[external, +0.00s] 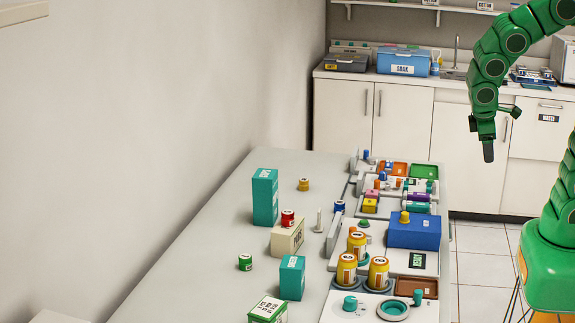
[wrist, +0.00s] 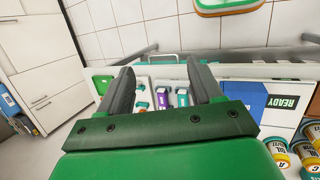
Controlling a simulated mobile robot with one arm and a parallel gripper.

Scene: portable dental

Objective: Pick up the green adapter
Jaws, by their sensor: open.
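My gripper (external: 488,151) hangs pointing down at the upper right of the external view, well apart from the cylinder. In the wrist view my gripper (wrist: 160,82) has its two dark fingers spread, with nothing held between them.
Near the cylinder stand a teal box (external: 291,278), a beige box (external: 286,238) with a red cylinder (external: 288,218) on top, and a tall teal box (external: 265,197). Yellow cans (external: 378,272) and a blue box (external: 414,233) occupy the right side. Bare table (external: 205,240) lies left.

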